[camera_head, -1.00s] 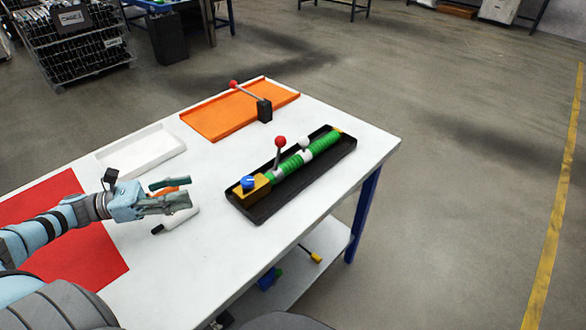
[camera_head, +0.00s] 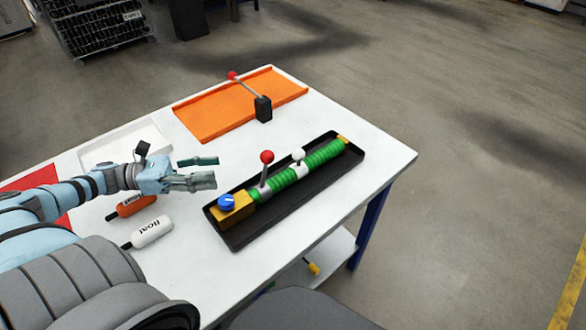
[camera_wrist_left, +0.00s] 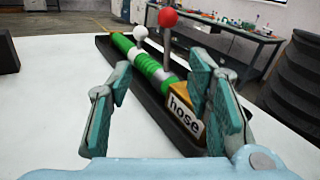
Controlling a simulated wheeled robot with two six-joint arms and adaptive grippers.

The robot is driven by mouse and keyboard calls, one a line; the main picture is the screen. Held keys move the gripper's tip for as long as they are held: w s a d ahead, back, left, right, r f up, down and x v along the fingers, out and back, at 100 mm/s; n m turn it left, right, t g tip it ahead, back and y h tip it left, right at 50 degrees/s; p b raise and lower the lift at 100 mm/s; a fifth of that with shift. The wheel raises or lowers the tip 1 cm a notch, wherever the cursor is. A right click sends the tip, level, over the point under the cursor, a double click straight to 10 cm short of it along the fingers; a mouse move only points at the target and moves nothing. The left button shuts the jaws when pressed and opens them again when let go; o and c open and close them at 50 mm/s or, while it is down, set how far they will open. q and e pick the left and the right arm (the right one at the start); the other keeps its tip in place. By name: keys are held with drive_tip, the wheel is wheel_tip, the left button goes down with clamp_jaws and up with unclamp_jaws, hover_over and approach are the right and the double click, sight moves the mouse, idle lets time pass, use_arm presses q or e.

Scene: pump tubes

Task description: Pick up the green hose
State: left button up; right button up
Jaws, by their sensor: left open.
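The green hose (camera_head: 322,156) lies in a long black tray (camera_head: 262,232) on the white table. My left gripper (camera_head: 216,170) is open and empty, left of the tray and apart from the hose. In the left wrist view the hose (camera_wrist_left: 147,64) runs away between the open fingers (camera_wrist_left: 165,105). The yellow block there reads "hose", and the right finger partly covers it. My right gripper is not in view.
An orange tray (camera_head: 215,122) lies at the back, with a black block (camera_head: 263,108) carrying a red-ball lever. An orange bottle (camera_head: 133,206) and a white "float" bottle (camera_head: 150,232) lie below my left gripper. A white tray (camera_head: 110,146) and a red mat (camera_head: 35,181) are at left.

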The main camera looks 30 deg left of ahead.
use_arm(q)
drive_tip(key=b, duration=0.3)
approach(265, 167)
drive_tip(key=shift+w+d+f, duration=0.2)
drive_tip(key=shift+w+d, duration=0.4)
drive_tip(key=shift+w+d+f, duration=0.25)
drive_tip(key=shift+w+d, duration=0.3)
drive_tip(key=shift+d, duration=0.05)
drive_tip(key=b+x, duration=0.4)
drive_tip(key=x, duration=0.2)
drive_tip(key=shift+w+f, duration=0.1)
drive_tip(key=shift+f, duration=0.05)
drive_tip(key=shift+w+d, duration=0.15)
drive_tip(key=shift+d, duration=0.1)
drive_tip(key=shift+r, duration=0.25)
drive_tip(key=c, duration=1)
clamp_jaws()
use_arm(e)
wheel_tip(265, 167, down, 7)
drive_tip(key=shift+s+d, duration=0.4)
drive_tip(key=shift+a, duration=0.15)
